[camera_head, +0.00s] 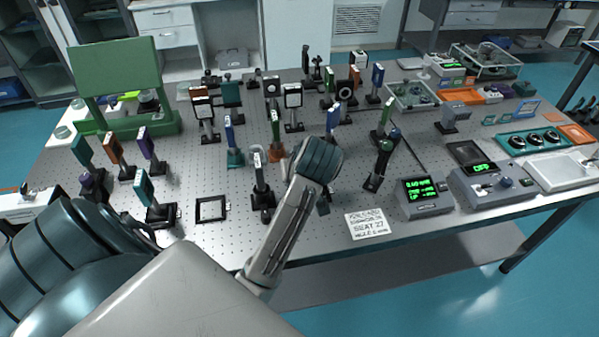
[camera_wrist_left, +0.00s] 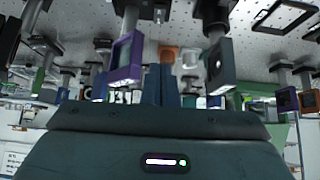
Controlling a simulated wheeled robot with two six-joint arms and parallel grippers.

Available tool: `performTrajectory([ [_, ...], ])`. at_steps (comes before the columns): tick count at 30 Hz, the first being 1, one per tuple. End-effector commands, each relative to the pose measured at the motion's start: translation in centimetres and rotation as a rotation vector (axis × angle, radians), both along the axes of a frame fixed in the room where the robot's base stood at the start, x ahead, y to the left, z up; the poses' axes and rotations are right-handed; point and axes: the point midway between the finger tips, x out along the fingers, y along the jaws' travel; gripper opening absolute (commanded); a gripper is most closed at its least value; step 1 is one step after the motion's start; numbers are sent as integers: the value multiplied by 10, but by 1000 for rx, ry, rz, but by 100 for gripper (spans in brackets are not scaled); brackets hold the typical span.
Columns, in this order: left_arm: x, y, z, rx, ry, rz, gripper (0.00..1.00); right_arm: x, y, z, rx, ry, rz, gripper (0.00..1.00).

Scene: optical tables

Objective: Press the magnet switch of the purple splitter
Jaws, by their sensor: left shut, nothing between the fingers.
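A purple square-framed optic (camera_wrist_left: 125,58), which looks like the purple splitter, hangs upside down in the left wrist view because that view is inverted. In the head view my left wrist hides it. My left gripper (camera_wrist_left: 161,84) is shut and empty, its fingers side by side just beside the purple frame in the picture. I cannot tell whether they touch it. The magnet switch cannot be made out. Another purple-framed optic (camera_head: 146,143) stands at the left of the table in the head view. My right gripper is not in view.
A black-framed optic (camera_wrist_left: 220,68) stands close on the fingers' other side; it also shows in the head view (camera_head: 258,172). An orange mount (camera_head: 277,152) stands behind. A flat black frame (camera_head: 211,208) and a paper label (camera_head: 368,224) lie near the front edge. Posts crowd the table's middle.

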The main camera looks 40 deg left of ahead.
Motion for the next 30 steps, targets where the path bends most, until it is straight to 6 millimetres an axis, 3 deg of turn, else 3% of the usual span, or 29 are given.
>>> performTrajectory([
  [17, 2, -1, -3, -17, 26, -2, 0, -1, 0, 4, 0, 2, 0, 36],
  [30, 35, 39, -71, -17, 28, -2, 0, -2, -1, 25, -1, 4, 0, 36],
])
